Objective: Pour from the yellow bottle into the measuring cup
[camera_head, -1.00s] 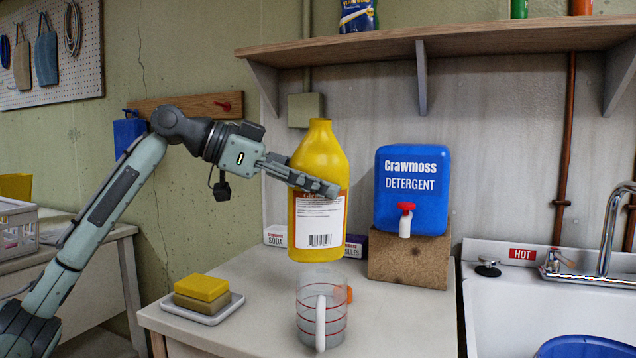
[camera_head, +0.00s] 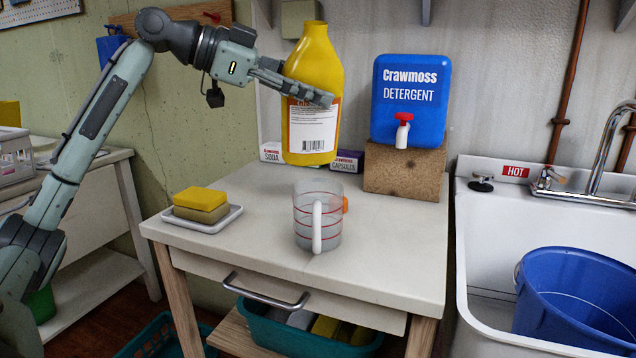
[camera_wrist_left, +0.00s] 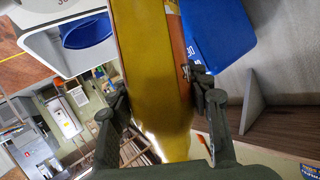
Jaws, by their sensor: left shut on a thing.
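The yellow bottle (camera_head: 316,60) is held in the air, nearly upright, by my left gripper (camera_head: 297,88), whose fingers are closed around its upper body. In the left wrist view the bottle (camera_wrist_left: 155,80) fills the space between the two fingers of the gripper (camera_wrist_left: 158,105). The measuring cup (camera_head: 318,220) is clear with red lines and a white handle facing me. It stands upright on the white table (camera_head: 385,265), below the bottle and apart from it. My right gripper is not in view.
A blue detergent container (camera_head: 410,105) with a red tap sits on a brown block (camera_head: 403,178) behind the cup. An orange object (camera_head: 345,205), partly hidden, is beside the cup. Sponges (camera_head: 200,204) lie on a white tray at left. A sink (camera_head: 480,240) with a blue bucket (camera_head: 575,300) is at right.

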